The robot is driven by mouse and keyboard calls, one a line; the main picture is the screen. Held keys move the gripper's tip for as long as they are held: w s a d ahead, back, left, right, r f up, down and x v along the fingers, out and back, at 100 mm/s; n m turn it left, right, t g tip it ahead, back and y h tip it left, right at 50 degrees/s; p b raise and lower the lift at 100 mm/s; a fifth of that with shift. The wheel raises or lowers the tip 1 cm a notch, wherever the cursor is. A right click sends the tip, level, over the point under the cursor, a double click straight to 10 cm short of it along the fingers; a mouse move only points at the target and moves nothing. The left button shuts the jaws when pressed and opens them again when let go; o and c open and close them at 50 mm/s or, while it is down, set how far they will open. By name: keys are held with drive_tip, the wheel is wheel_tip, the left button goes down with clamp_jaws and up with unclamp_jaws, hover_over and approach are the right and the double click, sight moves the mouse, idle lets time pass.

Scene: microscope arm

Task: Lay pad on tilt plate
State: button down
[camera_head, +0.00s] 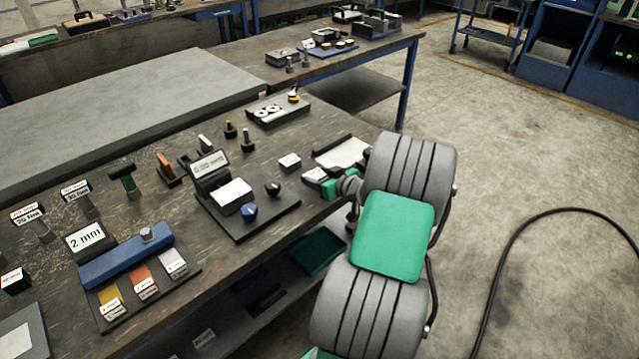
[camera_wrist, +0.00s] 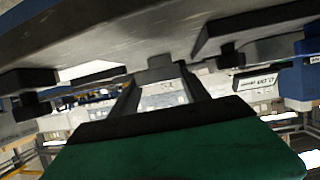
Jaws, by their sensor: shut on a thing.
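My gripper (camera_head: 318,178) is at the right edge of the workbench, at the end of my grey and green arm. It is shut on a small dark piece, taken as the pad (camera_wrist: 160,68), which shows between the fingertips in the wrist view. Its details are too small and dark to tell. A black device with a pale square plate (camera_head: 232,192), a raised display and knobs stands left of the gripper, apart from it. A pale sloping panel (camera_head: 342,153) lies just behind the gripper. Which of the two is the tilt plate, I cannot tell.
A small white-topped block (camera_head: 290,161) stands close to the gripper. A blue bar (camera_head: 128,268) and several coloured labelled blocks lie at the front left. A flat fixture with white discs (camera_head: 277,108) stands behind. Bare bench lies in front of the device.

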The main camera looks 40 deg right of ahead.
drive_tip(key=f, duration=0.3)
drive_tip(key=shift+w+d, duration=0.15)
drive_tip(key=shift+d, duration=0.2)
drive_tip(key=shift+f+b, duration=0.35)
drive_tip(key=shift+f, duration=0.1)
drive_tip(key=c, duration=0.5)
unclamp_jaws()
drive_tip(key=shift+a, duration=0.1)
